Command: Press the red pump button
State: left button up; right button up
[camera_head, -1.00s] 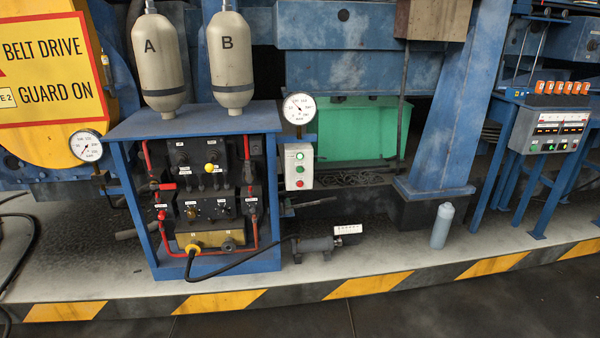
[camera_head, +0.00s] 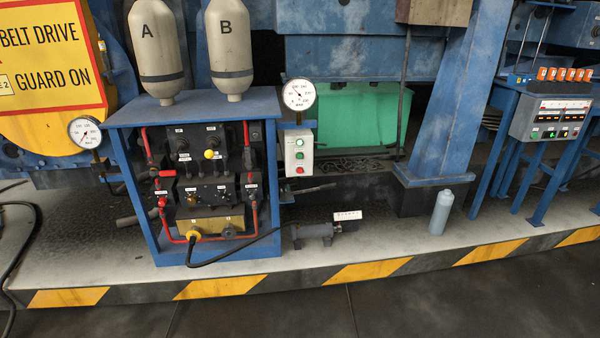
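A white button box (camera_head: 298,152) is fixed at the right side of the blue hydraulic cabinet (camera_head: 205,108), below a round gauge (camera_head: 299,94). It carries a pale button on top, a green button (camera_head: 299,156) in the middle and a red button (camera_head: 299,170) at the bottom. The red button faces me and nothing covers it. It is too small to tell whether it is pressed in. Neither of my grippers is in view.
A striped platform edge (camera_head: 370,271) runs across the front, with clear dark floor before it. A black hose (camera_head: 232,251) and a grey cylinder (camera_head: 315,232) lie near the cabinet. A grey bottle (camera_head: 441,212) stands by the blue column. A control console (camera_head: 552,116) stands at right.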

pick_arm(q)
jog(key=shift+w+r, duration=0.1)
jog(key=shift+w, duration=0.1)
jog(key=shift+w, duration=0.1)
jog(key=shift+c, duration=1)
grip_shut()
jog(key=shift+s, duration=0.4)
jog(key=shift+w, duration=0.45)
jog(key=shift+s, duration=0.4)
